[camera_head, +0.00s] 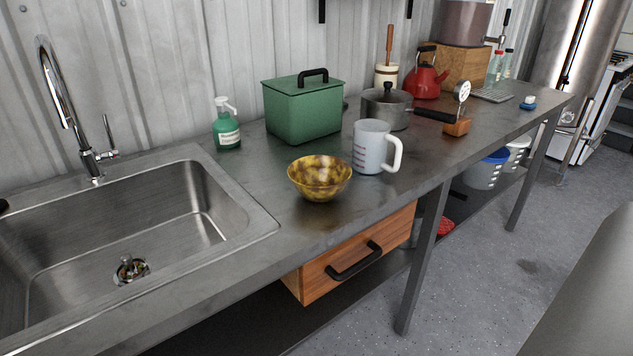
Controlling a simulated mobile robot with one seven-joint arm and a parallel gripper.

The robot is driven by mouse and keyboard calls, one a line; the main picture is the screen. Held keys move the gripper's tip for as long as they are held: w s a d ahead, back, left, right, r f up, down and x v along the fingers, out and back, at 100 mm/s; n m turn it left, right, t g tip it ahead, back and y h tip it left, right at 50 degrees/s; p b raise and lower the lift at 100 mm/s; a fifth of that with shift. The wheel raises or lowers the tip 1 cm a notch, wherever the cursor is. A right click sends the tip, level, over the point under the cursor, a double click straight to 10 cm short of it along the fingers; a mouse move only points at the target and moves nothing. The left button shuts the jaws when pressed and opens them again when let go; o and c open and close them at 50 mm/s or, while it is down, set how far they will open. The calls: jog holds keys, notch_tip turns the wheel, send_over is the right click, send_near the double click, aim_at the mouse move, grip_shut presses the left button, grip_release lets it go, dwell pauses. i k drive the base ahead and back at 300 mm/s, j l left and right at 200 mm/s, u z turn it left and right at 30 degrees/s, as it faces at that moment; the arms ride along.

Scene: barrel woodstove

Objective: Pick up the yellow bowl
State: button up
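The yellow bowl (320,178), mottled with brown, stands upright on the grey metal counter (262,198). It sits between the sink and a white measuring cup, close to the counter's front edge. Nothing covers it, and its inside looks empty. My gripper is not in view.
Left of the bowl is a steel sink (262,224) with a tall faucet (66,95). Behind it stand a soap bottle (227,135) and a green lidded box (303,108). The measuring cup (370,150) is close at right, with a pot (387,108) behind. A drawer (345,255) is below.

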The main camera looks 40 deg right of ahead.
aim_at(318, 178)
jog(key=j+z, duration=0.1)
jog(key=z, duration=2.1)
jog(key=k+j, duration=0.2)
jog(key=j, duration=0.2)
jog(key=k+j+z, duration=0.1)
jog(key=j, duration=0.35)
jog(key=k+j, duration=0.3)
jog(key=j+z, duration=0.05)
jog(key=j, duration=0.05)
